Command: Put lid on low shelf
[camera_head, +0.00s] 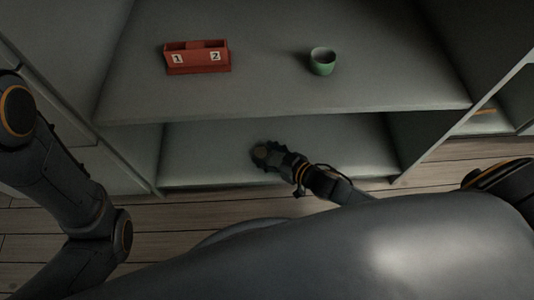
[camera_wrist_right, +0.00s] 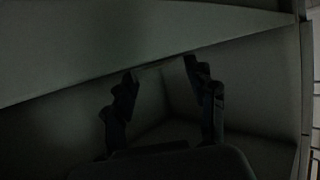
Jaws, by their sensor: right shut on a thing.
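My right gripper (camera_head: 270,155) reaches in over the low shelf (camera_head: 340,150), under the front edge of the upper board. A small round dark thing with a dull brownish middle, which appears to be the lid (camera_head: 264,153), shows at its fingertips. In the right wrist view the two fingers of the right gripper (camera_wrist_right: 162,95) stand apart, with the dim inside of the cabinet beyond; the lid cannot be made out there. I cannot tell whether the lid touches the shelf. My left arm shows at the left, but its gripper is out of view.
On the upper board (camera_head: 250,95) stand a red holder (camera_head: 197,68) marked 1 and 2 and a green cup (camera_head: 322,62) with an open top. The upper board overhangs the low shelf. Cabinet walls close both sides. The low shelf looks bare around the gripper.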

